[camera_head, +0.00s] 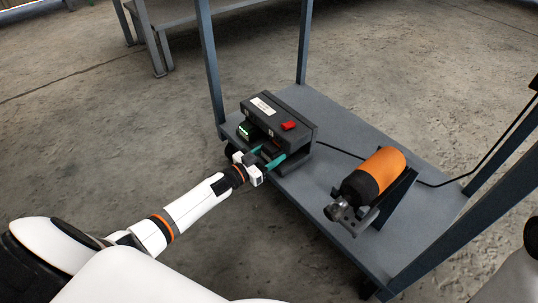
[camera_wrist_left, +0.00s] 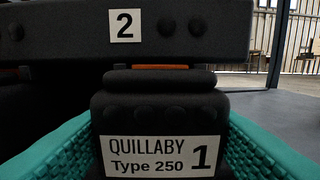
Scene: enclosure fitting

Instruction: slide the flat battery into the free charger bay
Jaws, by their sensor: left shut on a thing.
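The dark charger (camera_head: 290,108) stands on the cart's shelf, with a red button on top and a white label. Its left bay holds a battery (camera_head: 244,130) with a pale green mark. My left gripper (camera_head: 267,156) is at the right bay, its teal fingers shut on the flat black battery (camera_wrist_left: 160,108). That battery's label reads "QUILLABY Type 250 1" in the left wrist view. Its far end lies at the charger front (camera_wrist_left: 190,35), below a "2" label, with an orange strip between. How deep it sits is hidden. My right gripper is out of view.
An orange and black cylinder (camera_head: 377,172) rests in a dark cradle right of the charger on the grey cart shelf (camera_head: 347,122). A black cable runs from the charger across the shelf. Blue-grey cart posts (camera_head: 208,60) rise at the corners.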

